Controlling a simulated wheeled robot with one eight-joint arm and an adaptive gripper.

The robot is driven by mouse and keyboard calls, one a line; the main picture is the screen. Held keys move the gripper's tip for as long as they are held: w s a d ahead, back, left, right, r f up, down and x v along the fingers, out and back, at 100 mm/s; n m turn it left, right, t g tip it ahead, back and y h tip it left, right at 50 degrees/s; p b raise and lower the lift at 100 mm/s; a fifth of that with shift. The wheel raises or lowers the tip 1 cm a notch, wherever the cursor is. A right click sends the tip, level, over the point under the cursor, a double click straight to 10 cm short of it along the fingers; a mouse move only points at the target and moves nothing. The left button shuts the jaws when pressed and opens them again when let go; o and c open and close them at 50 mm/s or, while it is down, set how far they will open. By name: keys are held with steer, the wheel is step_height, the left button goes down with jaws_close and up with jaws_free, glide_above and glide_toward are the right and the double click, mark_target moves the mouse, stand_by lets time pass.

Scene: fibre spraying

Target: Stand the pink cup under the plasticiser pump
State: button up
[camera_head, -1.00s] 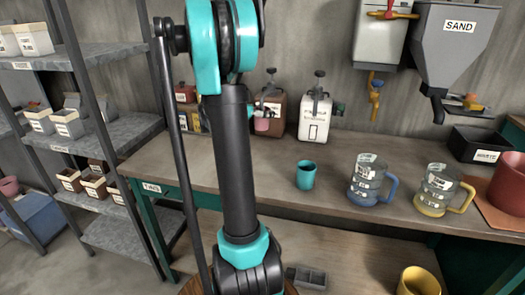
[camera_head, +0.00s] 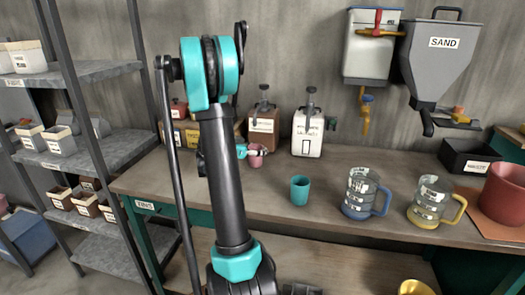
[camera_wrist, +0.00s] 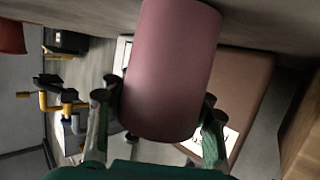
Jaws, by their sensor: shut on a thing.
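The pink cup (camera_head: 257,158) is in my gripper (camera_head: 249,152), which is shut on it just in front of the brown pump jug (camera_head: 263,127). In the wrist view the pink cup (camera_wrist: 172,70) fills the middle, with my gripper's fingers (camera_wrist: 160,117) on both sides of it. The brown jug (camera_wrist: 248,90) lies behind it there. A white pump jug (camera_head: 308,136) stands to the right of the brown one. The jug labels are too small to read. I cannot tell whether the cup's base touches the table or whether it is under a spout.
On the workbench (camera_head: 330,215) stand a teal cup (camera_head: 300,190), a blue-handled jug (camera_head: 364,194) and a yellow-handled jug (camera_head: 434,200). A sand hopper (camera_head: 436,70) hangs at the back right. Shelves (camera_head: 85,150) stand at the left.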

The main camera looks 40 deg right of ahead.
steer(key=shift+f, duration=0.1)
steer(key=o, duration=1.3)
steer(key=v, duration=1.2)
